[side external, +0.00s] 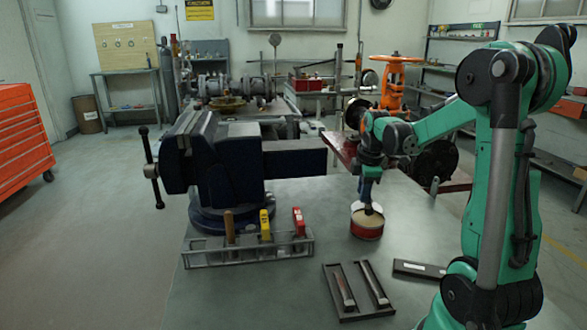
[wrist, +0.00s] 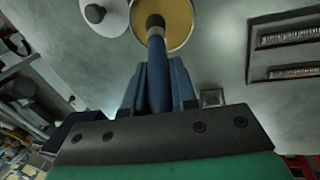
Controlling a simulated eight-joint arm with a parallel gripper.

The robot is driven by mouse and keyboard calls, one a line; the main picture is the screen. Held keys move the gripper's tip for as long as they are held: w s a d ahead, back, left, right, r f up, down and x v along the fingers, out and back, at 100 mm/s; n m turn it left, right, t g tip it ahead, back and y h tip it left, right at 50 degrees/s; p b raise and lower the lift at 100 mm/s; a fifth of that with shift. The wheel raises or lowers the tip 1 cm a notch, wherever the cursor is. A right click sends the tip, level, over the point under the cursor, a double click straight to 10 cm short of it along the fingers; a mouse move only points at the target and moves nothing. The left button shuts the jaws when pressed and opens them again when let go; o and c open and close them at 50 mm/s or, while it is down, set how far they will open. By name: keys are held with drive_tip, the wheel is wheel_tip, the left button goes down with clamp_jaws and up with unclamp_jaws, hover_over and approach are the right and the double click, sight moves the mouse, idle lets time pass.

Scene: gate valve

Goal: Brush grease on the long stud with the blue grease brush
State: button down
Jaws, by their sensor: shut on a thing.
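My gripper (side external: 371,172) is shut on the blue grease brush (wrist: 157,78) and holds it upright, bristle end down, over the grease tin (side external: 367,228). The tin is round and red, with tan grease inside; it also shows at the top of the wrist view (wrist: 178,22). The brush's dark lower end meets the tin's opening; whether it touches the grease is hidden. Two threaded studs lie side by side in a dark tray (side external: 345,316), a left one (side external: 343,288) and a right one (side external: 375,283). The wrist view cuts off their ends, so I cannot tell which is longer.
A rack (side external: 250,253) with brown, yellow and red handled tools stands left of the tin, before a big blue vise (side external: 215,165). A flat dark box (side external: 418,269) lies right of the stud tray. The bench between tin and tray is clear.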

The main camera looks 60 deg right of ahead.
drive_tip(key=shift+f, duration=0.65)
idle(1.4)
drive_tip(key=shift+w+d+v, duration=0.15)
drive_tip(key=shift+d+v, duration=0.05)
drive_tip(key=shift+v, duration=0.95)
drive_tip(key=shift+w+d+v, duration=0.15)
drive_tip(key=shift+d+v, duration=0.1)
drive_tip(key=shift+v, duration=0.85)
drive_tip(key=shift+w+d+v, duration=0.15)
drive_tip(key=shift+d+v, duration=0.05)
drive_tip(key=shift+v, duration=0.95)
drive_tip(key=shift+r, duration=0.2)
drive_tip(key=shift+w, duration=0.1)
drive_tip(key=w+a+r+m, duration=0.1)
drive_tip(key=w+a+m, duration=0.2)
drive_tip(key=a, duration=1)
drive_tip(key=w+a+r+m+g, duration=0.1)
drive_tip(key=w+a+m, duration=0.3)
drive_tip(key=a, duration=0.9)
drive_tip(key=shift+w+r+g, duration=0.2)
drive_tip(key=shift+w+g, duration=0.1)
drive_tip(key=shift+w, duration=0.9)
